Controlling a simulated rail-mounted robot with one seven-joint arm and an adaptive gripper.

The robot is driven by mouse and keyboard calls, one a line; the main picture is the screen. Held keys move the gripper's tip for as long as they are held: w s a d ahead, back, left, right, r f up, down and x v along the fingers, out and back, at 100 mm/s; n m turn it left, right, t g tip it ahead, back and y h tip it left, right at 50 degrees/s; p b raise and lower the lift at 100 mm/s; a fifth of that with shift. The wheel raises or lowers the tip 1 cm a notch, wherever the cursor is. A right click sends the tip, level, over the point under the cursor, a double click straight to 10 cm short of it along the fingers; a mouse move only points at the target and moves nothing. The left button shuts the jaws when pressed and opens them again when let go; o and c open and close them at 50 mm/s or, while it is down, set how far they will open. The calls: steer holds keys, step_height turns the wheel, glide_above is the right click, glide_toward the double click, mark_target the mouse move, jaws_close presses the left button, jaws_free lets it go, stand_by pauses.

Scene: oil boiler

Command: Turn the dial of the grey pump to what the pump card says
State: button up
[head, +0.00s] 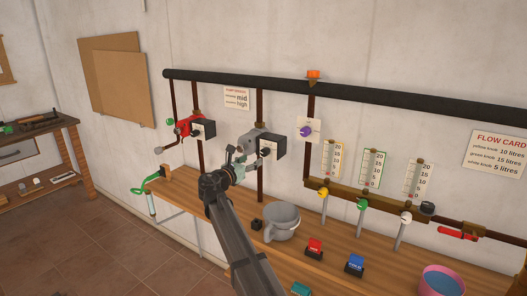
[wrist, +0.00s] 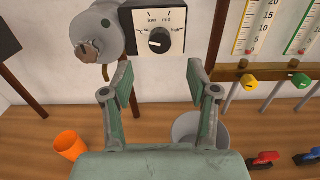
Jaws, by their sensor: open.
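The grey pump (head: 250,141) is on the wall pipe, with a black dial box on its right side. In the wrist view the pump body (wrist: 96,28) is at top left, beside the white dial face (wrist: 174,17), marked low, mid and high. Its round black dial (wrist: 159,40) has a small light mark, but I cannot tell which word it points to. My gripper (wrist: 160,68) is open and empty, its fingers apart below the dial face. In the head view my gripper (head: 238,166) is just left of the dial box. The pump card (head: 236,98) shows "mid" above "high"; its smaller words are unreadable.
A red pump (head: 186,126) is on the left. Gauges with yellow (head: 323,192), green (head: 362,205) and white (head: 405,217) knobs are on the right. The bench holds a grey pot (head: 282,222), an orange cup (wrist: 70,145), and red (head: 314,247) and blue (head: 355,264) switches.

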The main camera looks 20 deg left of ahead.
mark_target(263, 153)
steer(key=w, duration=0.3)
steer(key=w+d+p, duration=0.1)
steer(key=w, duration=0.2)
steer(key=w+p, duration=0.1)
steer(key=w, duration=0.2)
steer(key=shift+w+d, duration=0.4)
jaws_close()
